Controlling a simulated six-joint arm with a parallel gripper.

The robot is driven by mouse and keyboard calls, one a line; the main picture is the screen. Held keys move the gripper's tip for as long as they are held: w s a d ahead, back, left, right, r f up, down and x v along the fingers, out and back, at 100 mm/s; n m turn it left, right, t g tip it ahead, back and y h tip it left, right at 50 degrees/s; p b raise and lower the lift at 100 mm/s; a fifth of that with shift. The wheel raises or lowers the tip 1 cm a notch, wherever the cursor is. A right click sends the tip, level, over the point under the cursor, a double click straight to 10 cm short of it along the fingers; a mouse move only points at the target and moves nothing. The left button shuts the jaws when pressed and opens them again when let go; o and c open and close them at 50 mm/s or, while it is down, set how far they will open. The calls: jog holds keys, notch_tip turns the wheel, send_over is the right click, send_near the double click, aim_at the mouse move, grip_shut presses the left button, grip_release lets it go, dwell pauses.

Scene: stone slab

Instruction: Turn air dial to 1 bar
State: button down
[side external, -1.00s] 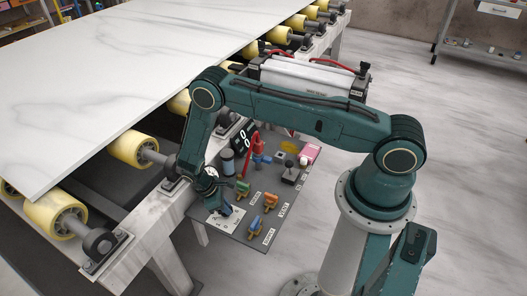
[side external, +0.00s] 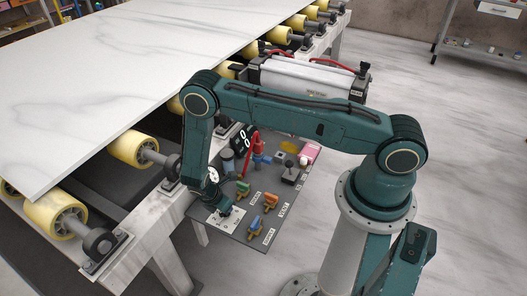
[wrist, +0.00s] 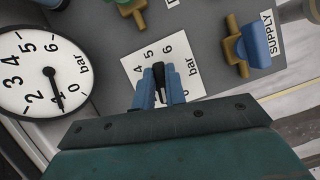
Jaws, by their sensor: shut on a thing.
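The air dial's black knob (wrist: 159,78) stands on a white scale plate (wrist: 135,68) marked with numbers and "bar"; 4, 5, 6 and 0 show. My gripper (wrist: 160,90) is shut on the knob, with a blue finger on each side. The knob's lower part and the scale's low numbers are hidden by my gripper. A round white gauge (wrist: 35,75) is at the left in the wrist view. Its black needle points down, close to the 1 mark beside 0. In the side view my gripper (side external: 222,205) is down at the plate (side external: 232,222), and the gauge face (side external: 213,175) shows.
A blue-handled brass valve (wrist: 255,45) by the "SUPPLY" label stands right of the dial. A green-handled valve (wrist: 130,6) is above it. In the side view an orange-handled valve (side external: 270,200) and a pink part (side external: 309,152) stand farther along the grey panel (side external: 240,236).

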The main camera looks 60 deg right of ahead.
dwell(0.4)
jog(key=c, duration=1.4)
grip_release()
jog(key=shift+c, duration=0.2)
jog(key=shift+r, duration=0.1)
jog(key=s+v, duration=0.1)
jog(key=v, duration=1.2)
jog(key=shift+w+r, duration=0.35)
jog(key=shift+w, duration=0.15)
jog(key=shift+r, duration=0.1)
